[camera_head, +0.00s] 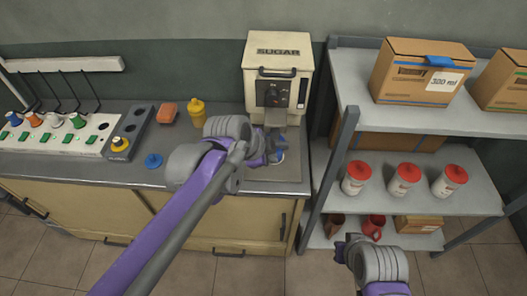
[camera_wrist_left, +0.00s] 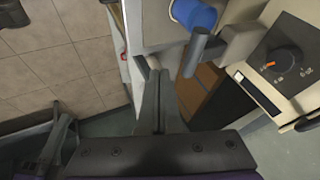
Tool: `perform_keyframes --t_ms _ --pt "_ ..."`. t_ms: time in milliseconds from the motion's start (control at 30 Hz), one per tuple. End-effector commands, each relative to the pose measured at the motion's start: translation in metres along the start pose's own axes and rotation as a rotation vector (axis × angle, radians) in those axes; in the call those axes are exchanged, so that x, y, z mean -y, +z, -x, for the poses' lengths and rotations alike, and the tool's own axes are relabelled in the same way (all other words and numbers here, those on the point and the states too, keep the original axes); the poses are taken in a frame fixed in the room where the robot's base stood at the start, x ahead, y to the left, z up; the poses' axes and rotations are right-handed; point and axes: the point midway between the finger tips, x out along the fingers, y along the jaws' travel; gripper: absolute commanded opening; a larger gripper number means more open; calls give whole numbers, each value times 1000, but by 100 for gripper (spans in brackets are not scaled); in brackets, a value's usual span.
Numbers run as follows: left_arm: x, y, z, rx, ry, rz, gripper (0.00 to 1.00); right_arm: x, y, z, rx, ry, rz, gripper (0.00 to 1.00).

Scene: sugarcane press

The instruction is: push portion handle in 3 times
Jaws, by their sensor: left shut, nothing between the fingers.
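The sugar dispenser (camera_head: 277,55) stands at the right end of the counter, and its front with a dial (camera_wrist_left: 283,58) shows in the left wrist view. A grey peg (camera_wrist_left: 197,52) on a light grey arm juts from it and looks like the portion handle. My left gripper (camera_head: 272,153) is in front of the dispenser's lower part, its arm hiding some of the counter. In the left wrist view its fingers (camera_wrist_left: 158,82) are together and empty, apart from the peg. A blue cup (camera_wrist_left: 195,14) is below the dispenser. My right gripper (camera_head: 344,246) is low by the shelf; its opening is unclear.
A metal shelf (camera_head: 335,165) stands close to the right of the counter, with cardboard boxes (camera_head: 421,72) and red-lidded jars (camera_head: 404,180). A yellow bottle (camera_head: 197,112), an orange block (camera_head: 167,112) and a blue lid (camera_head: 153,160) are on the counter to the left.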

Motion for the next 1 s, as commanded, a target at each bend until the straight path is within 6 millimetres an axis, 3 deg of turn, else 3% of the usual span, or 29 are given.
perform_keyframes --t_ms 300,767,1000 --pt "30 2 -23 0 -1 1 0 0 -2 3 -2 0 0 0" --pt "34 3 -26 0 -1 0 0 0 -3 3 -2 0 0 0" --pt "64 3 -39 1 -2 1 0 0 -5 5 -4 0 0 0"
